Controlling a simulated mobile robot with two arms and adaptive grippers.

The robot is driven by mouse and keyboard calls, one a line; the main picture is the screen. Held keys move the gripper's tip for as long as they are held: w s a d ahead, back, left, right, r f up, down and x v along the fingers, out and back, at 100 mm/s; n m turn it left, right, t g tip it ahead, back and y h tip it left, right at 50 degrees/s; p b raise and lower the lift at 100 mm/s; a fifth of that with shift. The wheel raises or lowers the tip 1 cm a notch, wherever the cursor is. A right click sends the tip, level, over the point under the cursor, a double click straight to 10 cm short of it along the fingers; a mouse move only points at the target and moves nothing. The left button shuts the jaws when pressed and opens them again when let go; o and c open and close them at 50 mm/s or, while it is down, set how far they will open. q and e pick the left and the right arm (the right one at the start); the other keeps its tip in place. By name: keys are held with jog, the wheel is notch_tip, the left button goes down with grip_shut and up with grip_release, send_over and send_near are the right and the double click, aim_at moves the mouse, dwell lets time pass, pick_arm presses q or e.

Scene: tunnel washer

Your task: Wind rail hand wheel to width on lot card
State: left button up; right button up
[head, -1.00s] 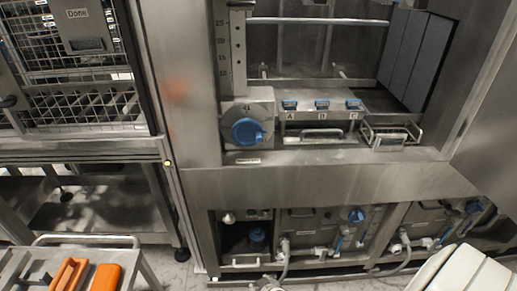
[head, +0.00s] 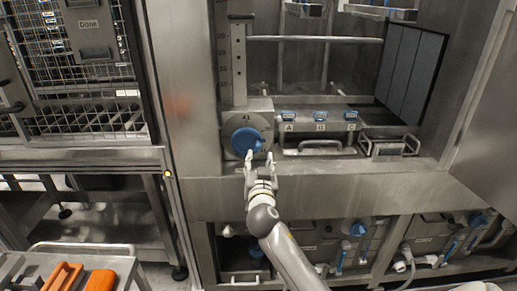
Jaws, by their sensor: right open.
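The blue hand wheel (head: 246,141) sits on a grey metal plate at the left of the washer opening. A vertical scale (head: 239,65) with holes and number marks rises above it, and a horizontal rail (head: 315,39) runs right from the scale. My right gripper (head: 259,155) is open, its fingertips at the lower right edge of the wheel. I cannot tell whether they touch it. My left gripper is not in view. I cannot make out a lot card for certain.
Blue clips marked A, B and C (head: 320,115) sit on a ledge right of the wheel. A wire basket (head: 388,146) stands farther right. A cart with orange items (head: 66,276) is at lower left.

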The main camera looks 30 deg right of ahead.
aim_at(258, 149)
jog(key=shift+p+x, duration=0.65)
jog(key=shift+x, duration=3.6)
grip_shut()
